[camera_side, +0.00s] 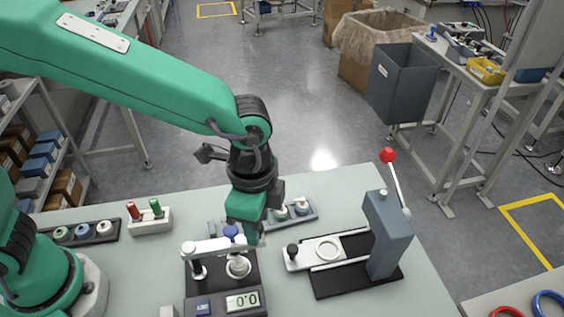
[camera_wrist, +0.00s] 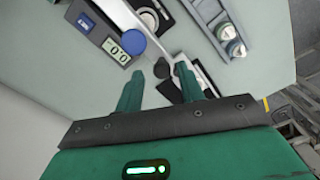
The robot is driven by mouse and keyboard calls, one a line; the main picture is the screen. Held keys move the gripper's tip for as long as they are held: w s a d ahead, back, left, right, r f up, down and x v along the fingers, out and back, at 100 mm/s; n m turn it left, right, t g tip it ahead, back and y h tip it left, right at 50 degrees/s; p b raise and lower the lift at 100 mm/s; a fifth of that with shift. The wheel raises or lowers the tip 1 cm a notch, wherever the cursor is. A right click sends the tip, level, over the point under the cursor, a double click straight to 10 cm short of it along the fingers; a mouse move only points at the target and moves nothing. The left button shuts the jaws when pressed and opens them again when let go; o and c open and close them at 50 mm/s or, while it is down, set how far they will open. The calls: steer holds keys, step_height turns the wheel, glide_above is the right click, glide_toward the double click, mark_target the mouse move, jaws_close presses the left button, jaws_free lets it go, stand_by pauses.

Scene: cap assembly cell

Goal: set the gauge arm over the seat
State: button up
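The gauge (camera_side: 222,283) stands on the mat, with a small display (camera_side: 243,302) reading 0.0. Its white arm (camera_side: 208,246) reaches right from a post and carries a blue knob (camera_side: 230,231) at its end. The arm's end shows close to the round seat (camera_side: 238,269); I cannot tell if it is squarely above it. In the wrist view the blue knob (camera_wrist: 131,34) lies left of my fingers, by the display (camera_wrist: 117,48). My gripper (camera_side: 252,238) points down just right of the knob. Its fingers (camera_wrist: 160,75) are apart, with nothing held between them.
A press with a red-balled lever (camera_side: 388,155) and a white slide with a black knob (camera_side: 292,250) stands right. A tray of caps (camera_side: 302,211) lies behind my gripper. Red and green pegs in a block (camera_side: 150,222) and a tray of rings (camera_side: 83,233) are left.

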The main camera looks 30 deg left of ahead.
stand_by(0.3)
steer(key=shift+r, duration=3.9)
steer(key=shift+a, duration=0.1)
steer(key=a+r+n+t+h, duration=0.15)
steer(key=a+n, duration=0.25)
steer(key=a, duration=0.4)
steer(key=a+r+n+t+y, duration=0.1)
steer(key=a+r+n, duration=0.2)
steer(key=a, duration=0.5)
steer(key=s+a+n+t, duration=0.1)
steer(key=s+a+n, duration=0.2)
steer(key=a, duration=0.2)
steer(key=s+a+f+n+t, duration=0.1)
steer(key=s+a+n+t, duration=0.1)
steer(key=a, duration=0.4)
steer(key=shift+s+a+n, duration=0.15)
steer(key=shift+s+n, duration=0.4)
steer(key=shift+n, duration=0.65)
